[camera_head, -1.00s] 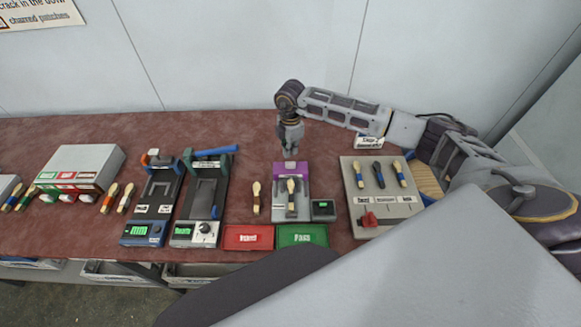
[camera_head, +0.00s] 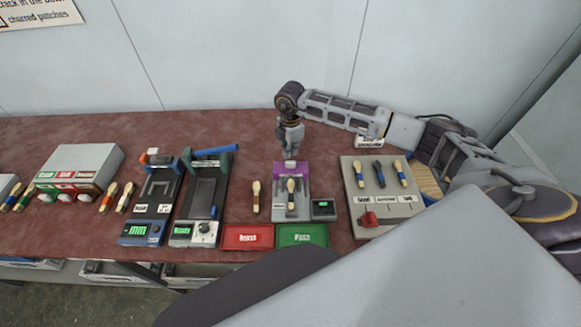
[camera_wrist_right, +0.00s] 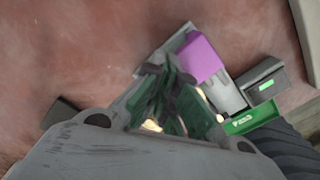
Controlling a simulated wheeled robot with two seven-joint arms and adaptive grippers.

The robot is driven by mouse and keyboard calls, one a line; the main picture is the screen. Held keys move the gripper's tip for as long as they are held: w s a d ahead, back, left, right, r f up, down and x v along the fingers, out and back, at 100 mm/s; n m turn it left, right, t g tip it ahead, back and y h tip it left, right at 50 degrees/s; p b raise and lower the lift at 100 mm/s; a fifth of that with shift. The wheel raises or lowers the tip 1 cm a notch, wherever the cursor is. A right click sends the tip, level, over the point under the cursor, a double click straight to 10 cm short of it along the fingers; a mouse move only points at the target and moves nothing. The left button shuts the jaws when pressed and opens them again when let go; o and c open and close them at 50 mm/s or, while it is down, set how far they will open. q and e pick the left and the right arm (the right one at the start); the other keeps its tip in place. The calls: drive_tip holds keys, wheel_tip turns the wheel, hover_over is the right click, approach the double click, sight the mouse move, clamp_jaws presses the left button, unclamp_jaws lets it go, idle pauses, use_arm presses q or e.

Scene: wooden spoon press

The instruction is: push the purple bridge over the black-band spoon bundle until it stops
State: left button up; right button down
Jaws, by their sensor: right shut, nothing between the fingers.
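The purple bridge (camera_wrist_right: 202,58) is at the far end of a small press (camera_head: 303,205); in the head view my right gripper partly hides it. A spoon bundle with a dark band (camera_head: 291,186) lies on the press, on the near side of the bridge. My right gripper (camera_head: 290,160) is shut and empty, pointing down at the far end of the press. In the right wrist view its fingers (camera_wrist_right: 168,95) are beside the bridge; I cannot tell whether they touch it. My left gripper is not in view.
A small green-lit display (camera_head: 323,209) stands right of the press. Another bundle (camera_head: 255,196) lies left of it. Red (camera_head: 234,237) and green (camera_head: 317,235) trays are in front. A grey panel (camera_head: 350,205) with several bundles stands right. The table behind the press is clear.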

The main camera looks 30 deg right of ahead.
sight(290, 162)
drive_tip(key=shift+f+b, duration=0.35)
drive_tip(key=shift+f, duration=0.25)
drive_tip(key=shift+s+a+p, duration=0.35)
drive_tip(key=shift+s, duration=0.35)
drive_tip(key=shift+s+a+p, duration=0.35)
drive_tip(key=shift+s+a, duration=0.05)
drive_tip(key=shift+s, duration=0.3)
drive_tip(key=shift+s+a+p, duration=0.35)
drive_tip(key=shift+s, duration=0.35)
idle(1.9)
drive_tip(key=shift+w+d, duration=0.15)
drive_tip(key=shift+w, duration=0.15)
drive_tip(key=shift+w+d+b, duration=0.15)
drive_tip(key=shift+w+b, duration=0.1)
drive_tip(key=shift+b, duration=0.05)
drive_tip(key=shift+r, duration=0.15)
drive_tip(key=shift+r+p, duration=2.25)
drive_tip(key=shift+r, duration=1.15)
drive_tip(key=shift+s+f, duration=0.1)
